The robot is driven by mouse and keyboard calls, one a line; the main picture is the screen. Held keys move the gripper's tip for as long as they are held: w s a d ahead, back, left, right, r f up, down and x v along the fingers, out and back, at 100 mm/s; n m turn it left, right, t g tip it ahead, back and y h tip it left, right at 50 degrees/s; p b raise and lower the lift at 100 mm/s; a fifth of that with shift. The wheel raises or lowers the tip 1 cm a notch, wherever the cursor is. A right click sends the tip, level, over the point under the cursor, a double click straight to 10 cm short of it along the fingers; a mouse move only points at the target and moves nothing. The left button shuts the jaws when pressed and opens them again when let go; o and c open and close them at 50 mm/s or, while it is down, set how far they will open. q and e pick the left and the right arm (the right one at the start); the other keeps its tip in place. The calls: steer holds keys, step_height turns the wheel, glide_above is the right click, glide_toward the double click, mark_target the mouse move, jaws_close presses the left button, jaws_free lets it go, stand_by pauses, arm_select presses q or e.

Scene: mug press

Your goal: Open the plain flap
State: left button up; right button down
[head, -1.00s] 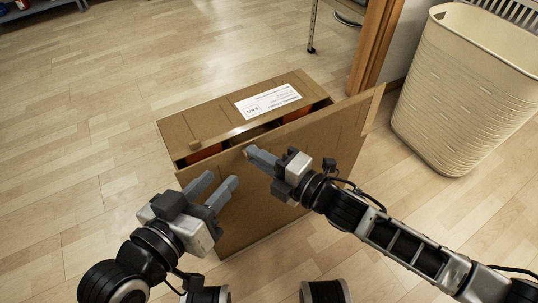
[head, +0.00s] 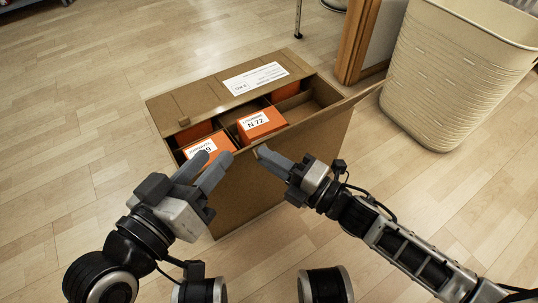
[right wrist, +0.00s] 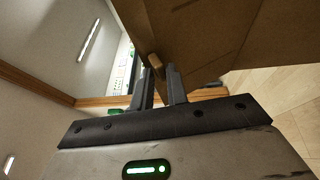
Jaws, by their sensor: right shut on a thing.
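A cardboard box (head: 250,198) stands on the floor in front of me. Its plain flap (head: 333,122), on my side, is raised off the top and tilted toward me; the right wrist view shows it close up (right wrist: 205,30). My right gripper (head: 263,153) is shut on the small tab (right wrist: 154,61) at the flap's edge. The far flap, with a white label (head: 255,78), lies over the back part of the box. My left gripper (head: 215,159) is open and empty, in front of the box's near left part. It hides some of the box there.
Orange cartons (head: 261,123) with white labels sit in the box's compartments; the right compartment looks empty. A cream basket (head: 455,75) stands at the right, beside a wooden door frame (head: 354,42). The floor to the left is clear.

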steer(key=shift+s+f+h, duration=0.15)
steer(key=shift+f+h, duration=0.15)
steer(key=shift+f, duration=0.6)
steer(key=c, duration=1.5)
jaws_free()
steer(key=shift+r, duration=0.1)
